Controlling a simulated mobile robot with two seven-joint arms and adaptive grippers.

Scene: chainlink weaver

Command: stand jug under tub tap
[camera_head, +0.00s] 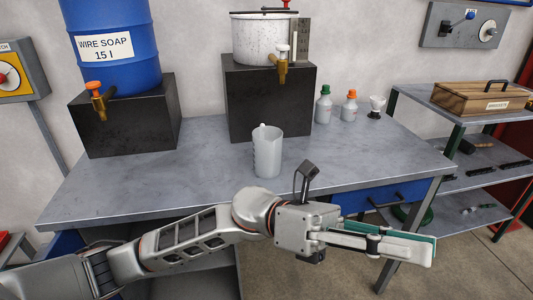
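A translucent white jug (267,155) stands upright on the grey bench, in front of the right black block. The white speckled tub (262,40) sits on that block, and its brass tap (282,66) with a white handle juts out at the front. The jug is below and forward of this tap, on the bench top. My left arm reaches across the front of the bench. My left gripper (428,250) points right, past the bench's front right corner, apart from the jug. Its fingers overlap in this view, so their gap is unclear. My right gripper is out of view.
A blue drum (112,45) labelled wire soap, with an orange-handled tap (97,98), stands on the left black block (125,118). Small bottles (324,105) stand at the bench's back right. A shelf with a wooden box (480,98) is at right. The bench's left front (150,185) is clear.

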